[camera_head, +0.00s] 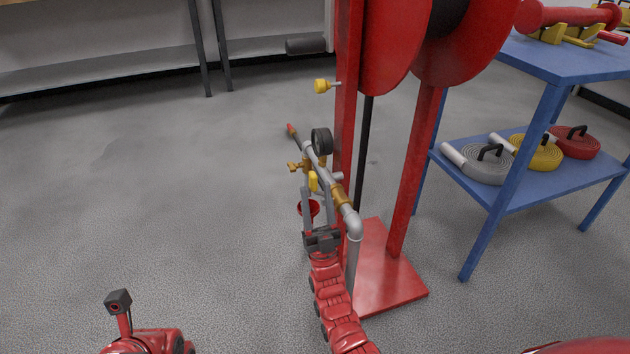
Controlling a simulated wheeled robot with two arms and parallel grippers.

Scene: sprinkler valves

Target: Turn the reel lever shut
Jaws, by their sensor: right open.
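A grey pipe assembly with brass fittings (341,199) stands in front of the red hose reel (385,45). A lever with a red tip (291,130) slants up and left from the pipe's far end. A small yellow handle (313,181) sits lower on the pipe. I cannot tell for sure which one is the reel lever. My right gripper (317,192) is open, its two grey fingers pointing up the picture on either side of the yellow handle's area. Whether it touches the handle is unclear. My left gripper is not in view.
A round black gauge (321,142) and a red handwheel (308,208) are close to my right gripper. A yellow knob (321,86) sticks out of the reel's post. A blue table (520,197) with coiled hoses stands at right. The floor at left is clear.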

